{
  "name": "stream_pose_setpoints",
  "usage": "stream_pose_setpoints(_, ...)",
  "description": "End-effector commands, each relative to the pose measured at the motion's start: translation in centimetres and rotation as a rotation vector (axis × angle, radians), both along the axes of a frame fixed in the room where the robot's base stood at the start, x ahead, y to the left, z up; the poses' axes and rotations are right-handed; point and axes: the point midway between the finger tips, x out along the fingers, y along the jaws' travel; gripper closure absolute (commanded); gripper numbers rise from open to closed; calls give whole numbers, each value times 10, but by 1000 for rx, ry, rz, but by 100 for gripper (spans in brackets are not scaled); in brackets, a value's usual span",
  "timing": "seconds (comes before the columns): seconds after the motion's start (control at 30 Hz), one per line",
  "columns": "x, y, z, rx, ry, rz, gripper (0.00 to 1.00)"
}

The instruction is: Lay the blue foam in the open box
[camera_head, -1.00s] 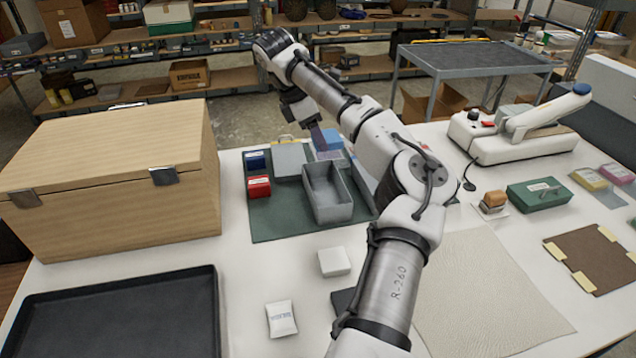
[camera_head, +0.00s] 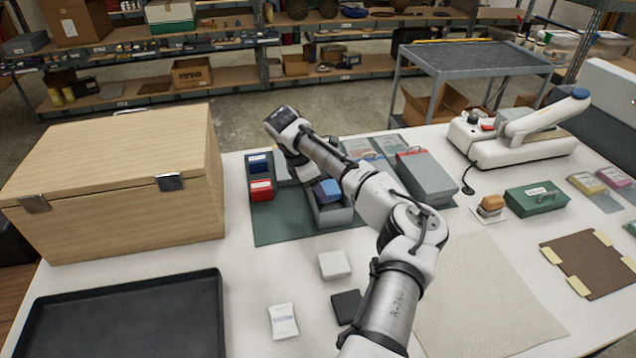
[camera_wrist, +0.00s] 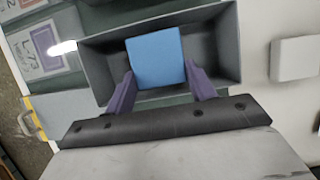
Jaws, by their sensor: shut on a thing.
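The blue foam (camera_wrist: 155,58) is a flat blue block between the two purple fingers of my gripper (camera_wrist: 160,85) in the wrist view. My gripper is shut on it. The foam lies within the outline of the open grey box (camera_wrist: 225,40), with dark box interior on both sides of it. In the head view the blue foam (camera_head: 327,188) shows at the mouth of the open box (camera_head: 333,216), and my arm covers part of the box. I cannot tell whether the foam touches the box floor.
The box stands on a green mat (camera_head: 275,228) with a blue box (camera_head: 258,162) and a red box (camera_head: 261,190) at left. A closed grey box (camera_head: 428,176) is at right. A white block (camera_head: 334,264) lies in front. A large wooden chest (camera_head: 110,180) stands at left.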

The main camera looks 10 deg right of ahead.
Motion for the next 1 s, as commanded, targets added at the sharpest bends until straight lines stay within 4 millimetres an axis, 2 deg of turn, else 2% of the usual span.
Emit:
stream_pose_setpoints(0.63, 0, 0, -12, 0, 0, 0, 69)
stream_pose_setpoints(0.67, 0, 0, -12, 0, 0, 0, 41)
stream_pose_setpoints(0.8, 0, 0, -12, 0, 0, 0, 23)
stream_pose_setpoints(1.0, 0, 0, -12, 0, 0, 0, 23)
